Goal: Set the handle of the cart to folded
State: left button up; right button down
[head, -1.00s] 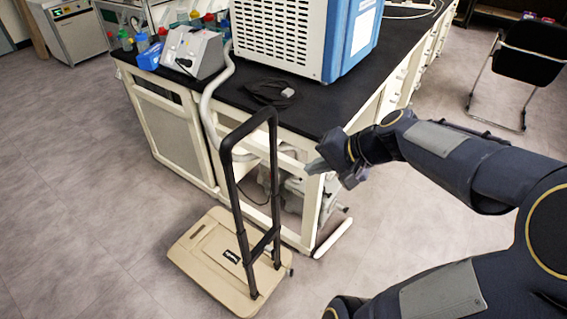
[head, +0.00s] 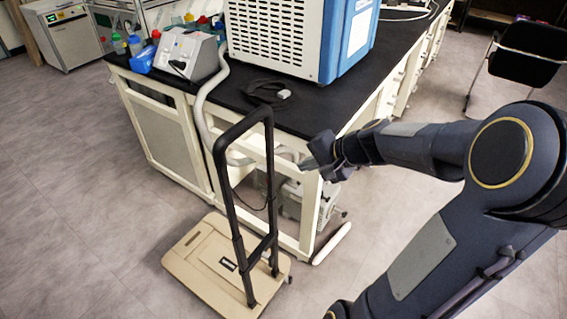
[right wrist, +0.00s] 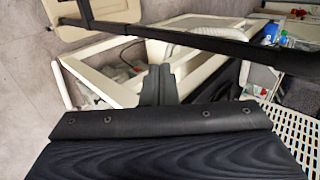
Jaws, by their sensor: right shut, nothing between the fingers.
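The cart stands on the floor in the head view, with a flat beige platform (head: 196,262). Its black U-shaped handle (head: 224,180) stands upright from the platform, leaning slightly. My right gripper (head: 306,164) is shut and empty, to the right of the handle's upper part and apart from it. In the right wrist view, the shut fingers (right wrist: 158,72) point toward the dark handle bar (right wrist: 200,40), which crosses the upper part of the picture. Part of the platform (right wrist: 32,35) shows at its upper left. My left gripper is not in view.
A lab bench with a black top (head: 310,110) stands right behind the cart and the gripper. It carries a blue-and-white machine (head: 285,35), a grey device (head: 187,55) and a cable. A black chair (head: 525,55) is at the far right. The floor at left is clear.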

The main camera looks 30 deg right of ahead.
jog(key=w+a+f, duration=0.2)
jog(key=w, duration=0.4)
jog(key=shift+w+a+f+p, duration=0.25)
jog(key=shift+a+f+p, duration=0.05)
jog(key=shift+a+f, duration=0.1)
